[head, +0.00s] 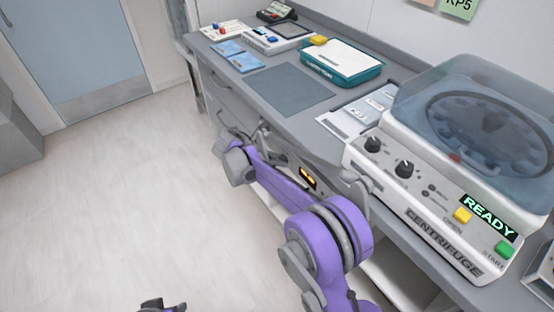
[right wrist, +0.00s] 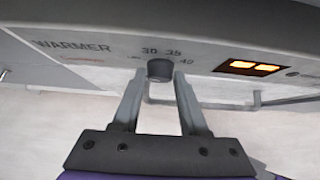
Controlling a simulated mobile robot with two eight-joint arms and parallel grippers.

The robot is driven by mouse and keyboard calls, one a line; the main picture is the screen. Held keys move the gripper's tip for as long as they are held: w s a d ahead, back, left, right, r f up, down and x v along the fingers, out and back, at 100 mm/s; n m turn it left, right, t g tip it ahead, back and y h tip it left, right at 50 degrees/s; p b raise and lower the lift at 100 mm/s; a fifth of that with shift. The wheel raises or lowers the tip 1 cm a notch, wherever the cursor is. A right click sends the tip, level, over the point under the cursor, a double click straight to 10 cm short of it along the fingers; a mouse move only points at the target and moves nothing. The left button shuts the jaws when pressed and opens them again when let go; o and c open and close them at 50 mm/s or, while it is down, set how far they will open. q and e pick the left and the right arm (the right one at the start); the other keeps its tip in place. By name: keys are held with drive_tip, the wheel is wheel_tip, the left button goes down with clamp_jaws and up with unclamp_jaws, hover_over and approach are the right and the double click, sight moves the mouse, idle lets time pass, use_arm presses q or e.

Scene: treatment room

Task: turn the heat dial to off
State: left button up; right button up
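The heat dial (right wrist: 160,69) is a dark round knob on the panel marked WARMER, below the numbers 30 and 35 and left of 40. Where its pointer stands is too small to tell. My right gripper (right wrist: 160,80) is open in the right wrist view, with one finger on each side of the dial. Whether the fingers touch it I cannot tell. In the head view my right gripper (head: 258,135) is at the counter front, and the dial is hidden there.
The lit orange display (right wrist: 248,67) is right of the dial. A rail (right wrist: 225,105) runs below the panel. On the counter stand a centrifuge (head: 430,225) with two other knobs, a teal tray (head: 340,65) and a grey mat (head: 285,90). The floor at left is clear.

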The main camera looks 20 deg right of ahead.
drive_tip(key=o, duration=0.4)
drive_tip(key=shift+d, duration=0.1)
drive_tip(key=p+v, duration=0.1)
drive_tip(key=v, duration=1)
drive_tip(key=shift+p, duration=0.3)
